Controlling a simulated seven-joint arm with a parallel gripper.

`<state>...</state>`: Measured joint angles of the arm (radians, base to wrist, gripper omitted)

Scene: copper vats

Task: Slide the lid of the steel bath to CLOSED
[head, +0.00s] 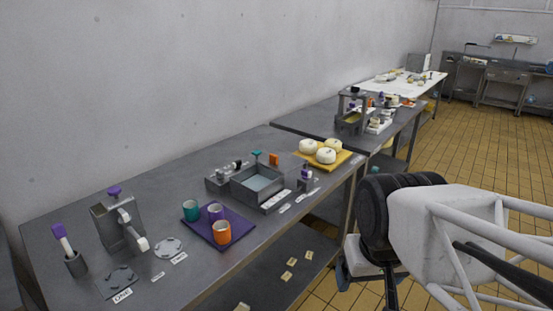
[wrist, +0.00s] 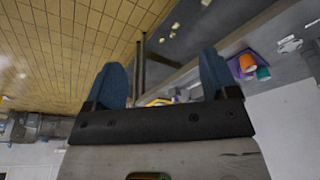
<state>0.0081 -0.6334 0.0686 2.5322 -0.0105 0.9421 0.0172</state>
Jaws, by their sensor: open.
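The steel bath (head: 258,187) is a grey square box on the near steel table, in the head view. Its top looks open and a pale blue-grey inside shows. A grey block with small knobs stands at its back left, and a teal knob (head: 257,154) stands behind it. I cannot tell which part is the lid. My gripper (wrist: 163,68) is open and empty in the wrist view, its two blue fingers wide apart. It is off the table's front edge, over the floor side, well away from the bath. The bath cannot be made out in the wrist view.
A purple tray (head: 234,238) with several cups lies in front-left of the bath. A yellow board (head: 346,158) with white round items lies behind-right. A grey dispenser (head: 118,222) and a purple-topped brush (head: 62,240) stand left. Small bottles and white labels sit at the bath's right.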

